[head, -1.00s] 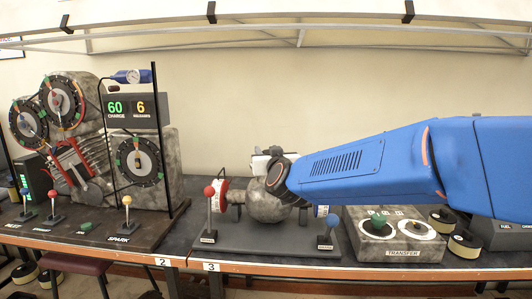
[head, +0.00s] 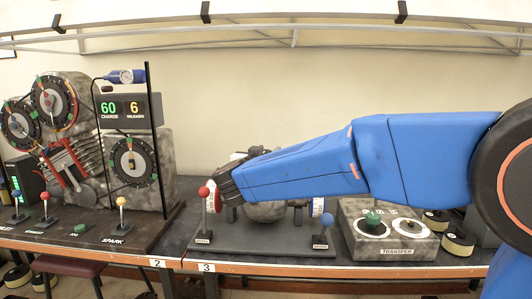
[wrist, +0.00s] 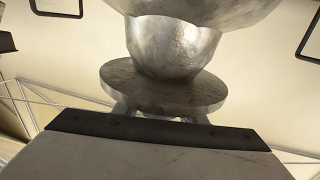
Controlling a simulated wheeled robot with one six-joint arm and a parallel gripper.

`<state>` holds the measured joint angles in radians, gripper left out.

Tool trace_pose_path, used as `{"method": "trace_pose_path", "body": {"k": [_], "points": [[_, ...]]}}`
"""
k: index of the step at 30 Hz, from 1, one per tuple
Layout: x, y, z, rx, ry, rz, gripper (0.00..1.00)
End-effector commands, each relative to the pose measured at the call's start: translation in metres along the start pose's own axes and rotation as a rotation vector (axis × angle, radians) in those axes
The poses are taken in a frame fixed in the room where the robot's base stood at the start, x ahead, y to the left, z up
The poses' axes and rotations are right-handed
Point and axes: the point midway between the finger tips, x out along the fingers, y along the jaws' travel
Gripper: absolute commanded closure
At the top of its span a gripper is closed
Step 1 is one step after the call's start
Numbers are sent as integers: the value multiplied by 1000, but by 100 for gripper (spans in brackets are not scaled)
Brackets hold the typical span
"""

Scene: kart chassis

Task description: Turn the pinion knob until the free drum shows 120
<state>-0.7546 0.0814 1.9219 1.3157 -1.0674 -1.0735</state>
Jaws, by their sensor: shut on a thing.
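The grey rounded housing (head: 266,211) stands on a dark base at bench spot 3, mostly behind my blue arm. My gripper (head: 219,194) appears over its left side, covering the left drum, close behind the red-ball lever (head: 204,194). The wrist view looks upside down. It shows a metal neck and round flange (wrist: 165,88), apparently the pinion knob, right at the dark edge of my gripper (wrist: 160,128). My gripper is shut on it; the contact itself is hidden. The right drum (head: 318,207) shows as a pale dial edge; its number is unreadable.
A blue-ball lever (head: 320,232) stands front right of the housing. The transfer box (head: 392,235) with two dials is to the right. The engine-like rig (head: 105,150) with a display of 60 and 6 stands left. A metal frame (head: 300,35) spans the wall above.

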Motion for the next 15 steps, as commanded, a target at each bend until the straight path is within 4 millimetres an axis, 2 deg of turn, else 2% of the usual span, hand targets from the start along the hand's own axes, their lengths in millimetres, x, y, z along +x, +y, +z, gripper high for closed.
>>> {"method": "trace_pose_path", "body": {"k": [15], "points": [[0,3,-2,2,2,72,85]]}}
